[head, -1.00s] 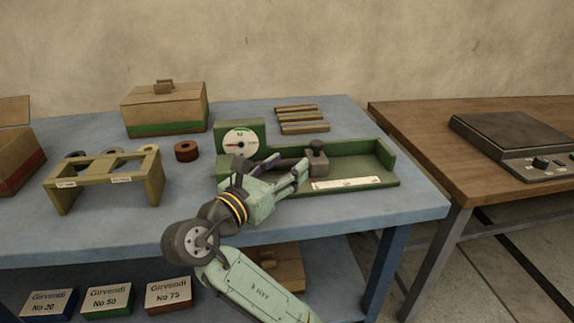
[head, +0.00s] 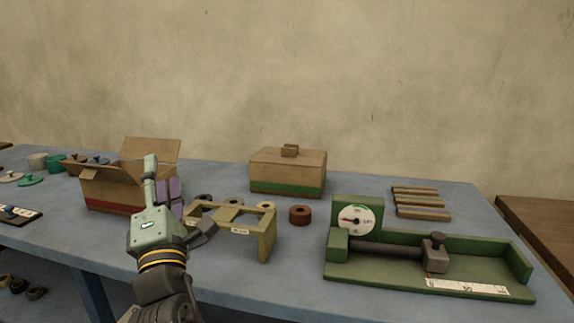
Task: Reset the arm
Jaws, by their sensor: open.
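My gripper (head: 163,188) is open and empty. It is raised on the left side of the head view, in front of the open cardboard box (head: 100,192) with a red band. Its fingers point up and away from me and overlap the box's right part. The green gauge fixture (head: 480,288) stands on the right of the blue table, clear of my gripper. A dark bar with a clamp block (head: 433,255) lies in it, beside a round dial (head: 356,220).
A wooden rack (head: 266,238) stands just right of my gripper, close to it, with several rolls behind. A brown roll (head: 300,214), a closed box (head: 288,172) and wooden strips (head: 421,204) are farther right. The blue table's (head: 290,285) front middle is bare.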

